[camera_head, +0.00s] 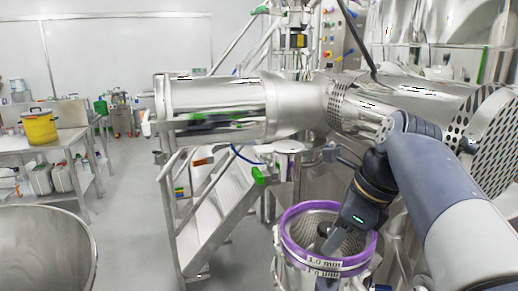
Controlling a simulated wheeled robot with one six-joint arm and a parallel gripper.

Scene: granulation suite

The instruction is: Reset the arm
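My arm (448,200) comes in from the lower right and bends down at a dark wrist. My gripper (328,236) points down into the mouth of a purple-rimmed sieve basket (296,255) labelled "1.0 mm". Its fingers are small and dark against the mesh. I cannot tell whether they are open or shut, or whether they touch anything inside.
Steel process equipment with a horizontal cylinder (215,108) stands behind the basket. Metal steps (215,220) stand left of it. A perforated disc (490,145) is at right. A steel bowl (45,250) is at lower left. A bench holds a yellow bucket (39,128). Floor between is clear.

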